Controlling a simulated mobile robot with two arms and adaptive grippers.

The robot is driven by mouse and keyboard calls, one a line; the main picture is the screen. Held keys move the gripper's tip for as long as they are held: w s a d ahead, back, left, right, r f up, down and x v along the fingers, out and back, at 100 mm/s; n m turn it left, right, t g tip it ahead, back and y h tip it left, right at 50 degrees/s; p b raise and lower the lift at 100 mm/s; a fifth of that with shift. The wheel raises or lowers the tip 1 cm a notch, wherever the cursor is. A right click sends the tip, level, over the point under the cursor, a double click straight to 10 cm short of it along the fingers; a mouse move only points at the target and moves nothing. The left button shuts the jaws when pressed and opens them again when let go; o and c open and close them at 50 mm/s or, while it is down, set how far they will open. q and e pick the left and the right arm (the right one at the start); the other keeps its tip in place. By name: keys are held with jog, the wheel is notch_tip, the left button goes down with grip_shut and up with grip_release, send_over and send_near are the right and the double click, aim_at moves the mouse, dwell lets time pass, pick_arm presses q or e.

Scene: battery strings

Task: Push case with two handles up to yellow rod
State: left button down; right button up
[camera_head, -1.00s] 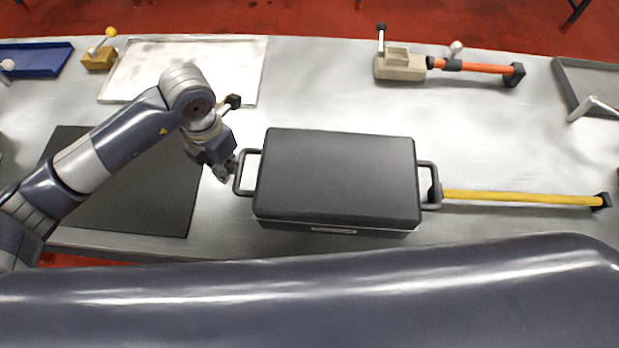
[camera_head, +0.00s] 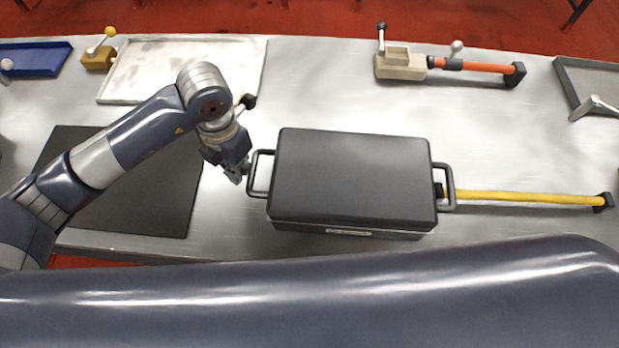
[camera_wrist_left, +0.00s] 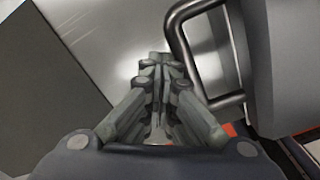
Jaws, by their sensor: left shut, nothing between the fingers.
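The dark grey case (camera_head: 352,178) lies flat on the metal table, with one handle at each short end. Its left handle (camera_head: 261,174) is beside my left gripper (camera_head: 238,174). In the left wrist view my left gripper (camera_wrist_left: 162,72) is shut and empty, close to the handle (camera_wrist_left: 185,45); I cannot tell whether they touch. The case body (camera_wrist_left: 285,65) fills the right of that view. The yellow rod (camera_head: 530,197) lies to the right, and its left end overlaps the right handle (camera_head: 447,188) in the head view. My right gripper is not in view.
A black mat (camera_head: 140,205) lies under my left arm. A white tray (camera_head: 255,75), a blue tray (camera_head: 50,60) and a yellow-knobbed block (camera_head: 98,58) are at the back left. A beige block (camera_head: 402,66) with an orange rod (camera_head: 485,67) is at the back right.

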pick_arm(q)
jog(key=shift+s+d, duration=0.1)
jog(key=shift+d, duration=0.2)
jog(key=shift+s+d, duration=0.15)
jog(key=shift+d, duration=0.7)
jog(key=shift+a+b, duration=0.1)
jog(key=shift+b, duration=0.2)
jog(key=shift+w+a, duration=0.25)
jog(key=shift+a, duration=0.7)
jog(key=shift+r, duration=0.1)
notch_tip(320, 180, up, 8)
jog(key=p, duration=0.4)
